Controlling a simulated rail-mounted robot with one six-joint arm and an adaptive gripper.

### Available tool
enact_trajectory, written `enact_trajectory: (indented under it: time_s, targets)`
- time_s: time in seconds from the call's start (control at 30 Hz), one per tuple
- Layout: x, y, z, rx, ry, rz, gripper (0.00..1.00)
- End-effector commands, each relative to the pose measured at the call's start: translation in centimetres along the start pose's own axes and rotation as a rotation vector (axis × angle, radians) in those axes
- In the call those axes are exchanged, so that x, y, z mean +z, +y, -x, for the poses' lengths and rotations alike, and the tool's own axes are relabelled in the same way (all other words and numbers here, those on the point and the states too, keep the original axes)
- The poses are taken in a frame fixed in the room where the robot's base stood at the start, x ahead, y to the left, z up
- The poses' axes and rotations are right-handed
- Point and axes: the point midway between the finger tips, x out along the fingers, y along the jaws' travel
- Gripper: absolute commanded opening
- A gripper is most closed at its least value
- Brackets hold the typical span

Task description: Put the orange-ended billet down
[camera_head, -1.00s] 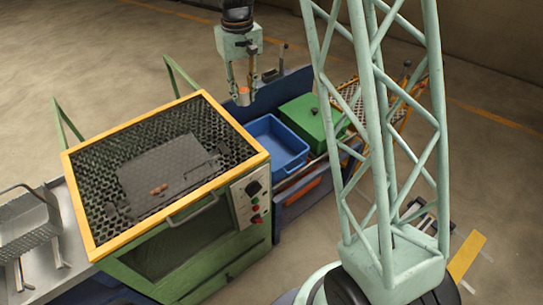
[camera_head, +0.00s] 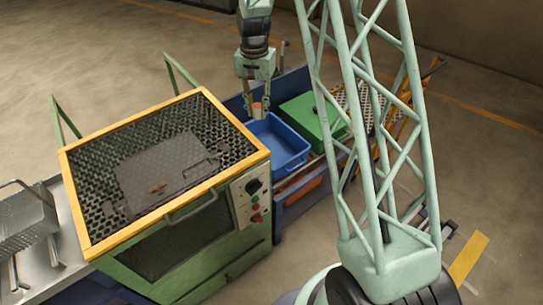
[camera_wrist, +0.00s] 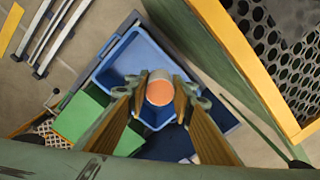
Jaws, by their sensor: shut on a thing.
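My gripper (camera_head: 258,109) is shut on the orange-ended billet (camera_head: 257,111), a short cylinder held upright between the fingertips. In the wrist view the billet's orange end face (camera_wrist: 159,92) points at the camera, with the gripper's fingers (camera_wrist: 158,102) on either side of it. The billet is over or near the back left end of the blue tray (camera_head: 291,150). In the wrist view the tray (camera_wrist: 120,58) lies below and behind the billet. The exact height above the tray is hard to tell.
A green furnace with a yellow-rimmed mesh top (camera_head: 160,225) stands left of the tray. A green box (camera_head: 306,119) sits right of the tray. A perforated ramp (camera_head: 362,97) lies behind my column.

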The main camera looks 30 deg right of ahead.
Motion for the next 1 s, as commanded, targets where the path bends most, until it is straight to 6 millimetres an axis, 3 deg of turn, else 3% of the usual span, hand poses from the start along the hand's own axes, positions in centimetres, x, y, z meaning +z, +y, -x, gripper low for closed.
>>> enact_trajectory:
  time_s: [1.0]
  targets:
    - [-4.9, 5.7, -16.9, 0.002, -0.001, -1.03, 0.03]
